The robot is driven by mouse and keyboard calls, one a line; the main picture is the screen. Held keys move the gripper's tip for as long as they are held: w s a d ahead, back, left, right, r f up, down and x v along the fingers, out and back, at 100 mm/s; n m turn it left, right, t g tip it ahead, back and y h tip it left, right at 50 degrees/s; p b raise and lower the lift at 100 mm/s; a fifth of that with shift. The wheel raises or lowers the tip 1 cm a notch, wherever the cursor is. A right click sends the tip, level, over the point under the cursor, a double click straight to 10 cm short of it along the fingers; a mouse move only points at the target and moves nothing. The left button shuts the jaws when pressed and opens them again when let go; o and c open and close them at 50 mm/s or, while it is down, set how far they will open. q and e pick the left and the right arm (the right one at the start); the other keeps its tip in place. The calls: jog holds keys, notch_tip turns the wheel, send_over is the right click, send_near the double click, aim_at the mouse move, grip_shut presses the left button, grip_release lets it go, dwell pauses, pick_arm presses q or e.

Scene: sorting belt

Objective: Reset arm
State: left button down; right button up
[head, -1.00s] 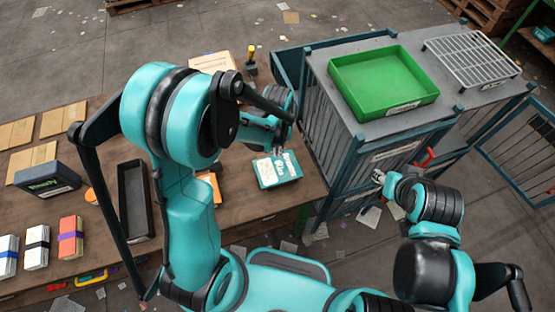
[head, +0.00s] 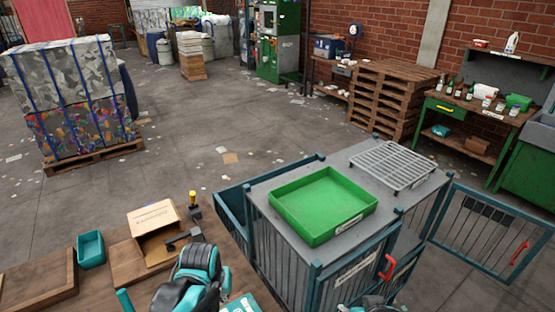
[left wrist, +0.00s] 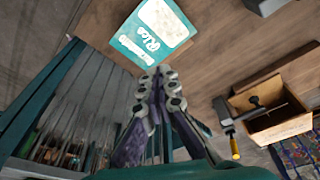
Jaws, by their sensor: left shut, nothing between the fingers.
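My left arm ends low in the head view, above the wooden table; its gripper is mostly hidden there by the wrist. In the left wrist view my left gripper (left wrist: 157,75) is shut and empty, its fingers together. A teal and white package marked "Rice" (left wrist: 157,28) lies on the table beyond the fingertips; its edge also shows in the head view (head: 241,304). Only a small part of my right arm shows at the bottom edge of the head view, by the cage (head: 283,240). Whether its fingers are open is unclear.
A green tray (head: 324,236) and a metal grate (head: 392,164) lie on the cage. Its barred door (head: 487,236) stands open at right. On the table are a cardboard box (head: 153,219), a yellow-handled tool (head: 193,206) and a teal bin (head: 91,249).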

pick_arm(q)
jog(key=s+a+t+b, duration=0.2)
jog(key=s+t+b, duration=0.2)
jog(key=s+b, duration=0.2)
jog(key=shift+s+a+r+m+t, duration=0.3)
jog(key=shift+s+a, duration=0.1)
jog(key=shift+s, duration=0.45)
